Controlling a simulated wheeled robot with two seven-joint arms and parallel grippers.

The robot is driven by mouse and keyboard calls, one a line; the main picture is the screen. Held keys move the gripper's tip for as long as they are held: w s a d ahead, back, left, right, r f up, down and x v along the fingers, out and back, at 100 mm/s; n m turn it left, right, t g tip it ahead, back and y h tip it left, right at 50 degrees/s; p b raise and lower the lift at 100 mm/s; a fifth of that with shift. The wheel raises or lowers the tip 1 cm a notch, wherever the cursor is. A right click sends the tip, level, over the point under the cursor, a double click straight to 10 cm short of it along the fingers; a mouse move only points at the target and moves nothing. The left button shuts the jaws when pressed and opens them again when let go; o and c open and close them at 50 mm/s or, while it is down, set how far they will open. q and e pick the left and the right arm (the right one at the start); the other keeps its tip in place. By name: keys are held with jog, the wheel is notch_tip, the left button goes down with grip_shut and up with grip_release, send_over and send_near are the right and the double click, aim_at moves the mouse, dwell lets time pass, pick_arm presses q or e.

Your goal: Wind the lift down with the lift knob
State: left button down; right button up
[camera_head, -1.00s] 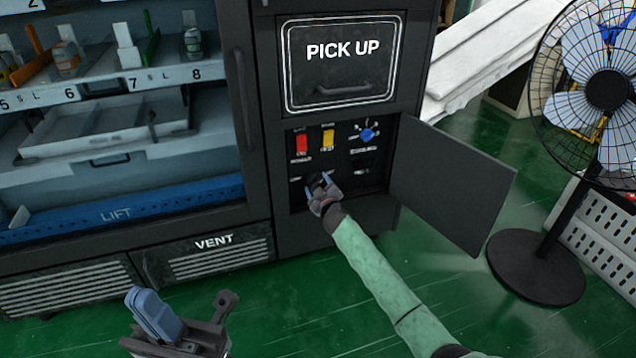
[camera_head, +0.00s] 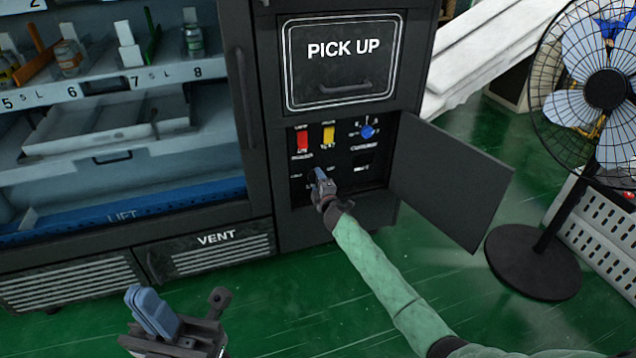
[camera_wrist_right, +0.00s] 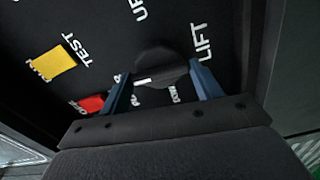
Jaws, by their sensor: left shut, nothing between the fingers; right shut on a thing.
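The lift knob (camera_wrist_right: 165,62) is a dark round knob with a white mark, beside the word LIFT on the black control panel. In the right wrist view it sits between the two blue fingers of my right gripper (camera_wrist_right: 162,88), which is shut on it. In the head view my right gripper (camera_head: 321,178) is at the lower left of the panel and hides the knob. The blue lift (camera_head: 165,200), marked LIFT, is low inside the cabinet behind the glass. My left gripper (camera_head: 153,312) is shut and empty, in front of the vent.
A red switch (camera_head: 302,141), a yellow switch (camera_head: 328,135) and a blue knob (camera_head: 367,131) are above my right gripper. The open panel door (camera_head: 450,180) stands to its right. A fan (camera_head: 606,90) stands further right. Green floor is clear in front.

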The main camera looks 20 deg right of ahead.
jog(key=shift+f+n, duration=0.1)
jog(key=shift+n, duration=0.2)
jog(key=o, duration=1)
jog(key=shift+a, duration=0.1)
jog(key=shift+s, duration=0.1)
jog(key=shift+s+p, duration=0.85)
jog(key=shift+s, duration=2.95)
